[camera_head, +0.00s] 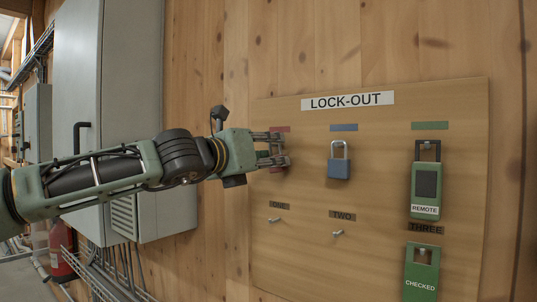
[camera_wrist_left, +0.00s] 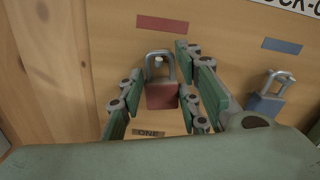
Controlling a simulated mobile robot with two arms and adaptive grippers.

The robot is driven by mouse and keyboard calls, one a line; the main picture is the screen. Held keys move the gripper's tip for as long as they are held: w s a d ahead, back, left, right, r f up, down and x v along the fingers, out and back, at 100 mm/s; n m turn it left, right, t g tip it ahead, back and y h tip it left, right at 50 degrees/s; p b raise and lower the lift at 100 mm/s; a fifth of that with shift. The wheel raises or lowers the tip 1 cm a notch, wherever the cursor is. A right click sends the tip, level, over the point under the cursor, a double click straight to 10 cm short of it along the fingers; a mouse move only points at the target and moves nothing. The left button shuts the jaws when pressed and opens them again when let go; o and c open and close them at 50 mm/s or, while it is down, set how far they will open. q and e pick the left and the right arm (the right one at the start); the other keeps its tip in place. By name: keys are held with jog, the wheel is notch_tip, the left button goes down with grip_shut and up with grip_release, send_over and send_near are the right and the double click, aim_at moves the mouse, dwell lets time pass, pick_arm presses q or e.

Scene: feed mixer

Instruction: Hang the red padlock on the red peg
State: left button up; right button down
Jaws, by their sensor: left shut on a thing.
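The red padlock (camera_wrist_left: 162,95) hangs upright between the fingers of my left gripper (camera_wrist_left: 168,98) in the left wrist view, its grey shackle upward. In the head view the left gripper (camera_head: 281,151) is at the board's upper left, shut on the padlock, which is mostly hidden behind the fingers. The metal peg (camera_wrist_left: 158,62) below the red label (camera_wrist_left: 162,23) shows inside the shackle's loop. I cannot tell whether the shackle rests on the peg. My right gripper is not in view.
The wooden LOCK-OUT board (camera_head: 300,248) carries a blue padlock (camera_head: 339,163) on the middle peg, right of my gripper. Green tags, REMOTE (camera_head: 424,190) and CHECKED (camera_head: 421,270), hang at the right. Lower pegs ONE (camera_head: 274,219) and TWO (camera_head: 338,233) are bare.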

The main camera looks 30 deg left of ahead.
pick_arm(q)
jog(key=o, duration=1.3)
jog(key=s, duration=0.8)
jog(key=s+a, duration=0.1)
jog(key=s, duration=0.3)
jog(key=shift+f, duration=0.1)
